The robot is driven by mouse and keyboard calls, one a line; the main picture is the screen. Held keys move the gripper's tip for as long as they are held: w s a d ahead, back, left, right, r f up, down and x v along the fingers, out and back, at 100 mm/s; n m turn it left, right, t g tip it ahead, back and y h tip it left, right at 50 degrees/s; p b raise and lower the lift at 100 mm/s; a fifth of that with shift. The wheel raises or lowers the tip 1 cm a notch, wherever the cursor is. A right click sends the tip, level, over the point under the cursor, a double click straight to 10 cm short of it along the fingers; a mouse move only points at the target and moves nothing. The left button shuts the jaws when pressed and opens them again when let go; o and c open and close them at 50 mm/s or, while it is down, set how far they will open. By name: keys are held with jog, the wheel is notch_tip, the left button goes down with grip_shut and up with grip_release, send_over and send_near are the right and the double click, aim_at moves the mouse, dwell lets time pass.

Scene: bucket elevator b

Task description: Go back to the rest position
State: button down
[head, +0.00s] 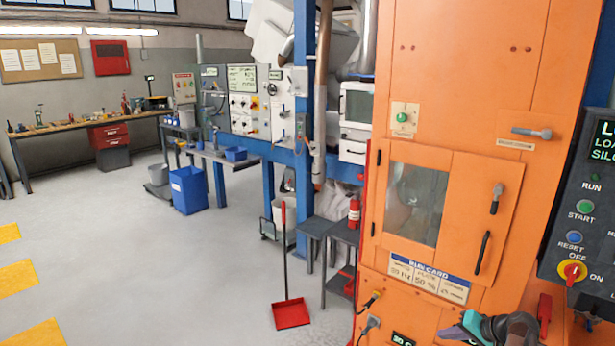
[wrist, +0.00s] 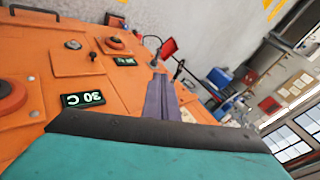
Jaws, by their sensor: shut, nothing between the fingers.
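My gripper (head: 450,331) shows at the bottom right of the head view, low in front of the orange machine (head: 465,100). In the wrist view its purple-grey fingers (wrist: 160,86) are together, with nothing between them. The teal gripper body fills the bottom of that view. The machine's orange front (wrist: 50,60) lies tilted beside the fingers in the wrist view. A small display (wrist: 83,98) reading 30 C and a red knob (wrist: 10,97) sit on it. I cannot tell the exact gap between fingers and machine.
A control panel (head: 580,255) with a yellow-red switch stands at the far right. A red dustpan (head: 291,313) stands on the floor, left of the machine. The grey floor (head: 150,270) at left is clear.

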jog(key=s+a+f+n+g, duration=0.1)
jog(key=s+a+f+g, duration=0.3)
jog(key=s+a+f, duration=0.55)
jog(key=s+a+f+n+g, duration=0.1)
jog(key=s+a+f+g, duration=0.3)
jog(key=s+a+f, duration=0.55)
jog(key=s+a+f+n+g+h, duration=0.2)
jog(key=s+a+f, duration=0.2)
jog(key=s+f, duration=0.3)
jog(key=s+a+f+n+g+h, duration=0.1)
jog(key=s+a+f+g+h, duration=0.2)
jog(key=s, duration=1)
notch_tip(320, 180, down, 4)
jog(key=shift+a+r+n, duration=0.15)
jog(key=shift+a+n, duration=0.25)
jog(key=shift+s+d, duration=0.1)
